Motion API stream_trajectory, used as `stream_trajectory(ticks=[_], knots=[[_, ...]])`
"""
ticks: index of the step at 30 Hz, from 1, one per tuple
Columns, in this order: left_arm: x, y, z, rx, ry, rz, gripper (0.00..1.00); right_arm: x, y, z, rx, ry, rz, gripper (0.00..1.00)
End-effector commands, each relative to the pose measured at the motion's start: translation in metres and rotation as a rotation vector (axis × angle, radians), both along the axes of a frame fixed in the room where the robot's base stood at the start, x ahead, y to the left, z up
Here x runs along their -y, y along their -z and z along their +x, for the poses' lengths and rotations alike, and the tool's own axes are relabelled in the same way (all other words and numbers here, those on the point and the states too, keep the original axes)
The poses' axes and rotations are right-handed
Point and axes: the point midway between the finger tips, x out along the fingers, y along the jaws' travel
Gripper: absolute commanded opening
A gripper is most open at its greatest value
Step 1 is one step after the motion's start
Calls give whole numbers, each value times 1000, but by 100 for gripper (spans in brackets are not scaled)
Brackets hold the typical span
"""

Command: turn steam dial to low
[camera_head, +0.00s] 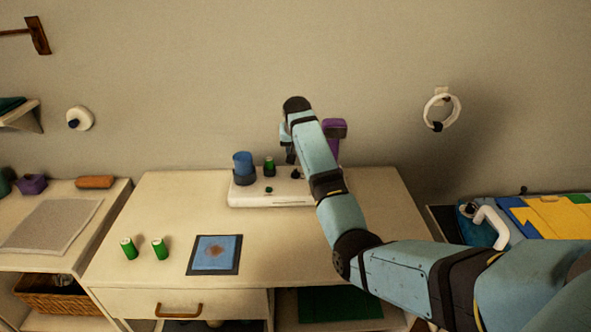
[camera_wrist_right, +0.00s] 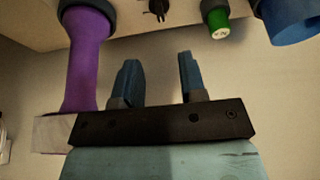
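A white appliance base (camera_head: 275,199) stands at the back of the table, against the wall. A small dark knob (camera_head: 295,173) on its top is probably the steam dial; a dark knob also shows at the top edge of the right wrist view (camera_wrist_right: 158,9). Its markings and setting cannot be read. My right gripper (camera_head: 290,154) is above the base, mostly hidden behind my own arm in the head view. In the right wrist view its two blue fingers (camera_wrist_right: 159,72) are apart with nothing between them, and the knob lies beyond them. My left gripper is not in view.
A blue cup (camera_head: 243,164), a green cylinder (camera_head: 269,166) and a purple object (camera_head: 335,132) stand on or by the base, close around the knob. The front middle of the table is clear.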

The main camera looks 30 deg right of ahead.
Motion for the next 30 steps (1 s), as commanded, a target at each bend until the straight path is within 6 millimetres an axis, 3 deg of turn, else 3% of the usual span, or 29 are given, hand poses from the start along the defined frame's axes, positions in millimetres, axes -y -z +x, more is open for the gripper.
stream_trajectory(ticks=[9,15,21,30], knots=[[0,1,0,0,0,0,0,13,64,21,-5,-1,2,38],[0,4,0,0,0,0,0,21,96,32,-3,-1,0,38],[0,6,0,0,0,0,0,24,110,38,-1,0,1,38],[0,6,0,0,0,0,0,25,113,39,0,-1,0,38]])
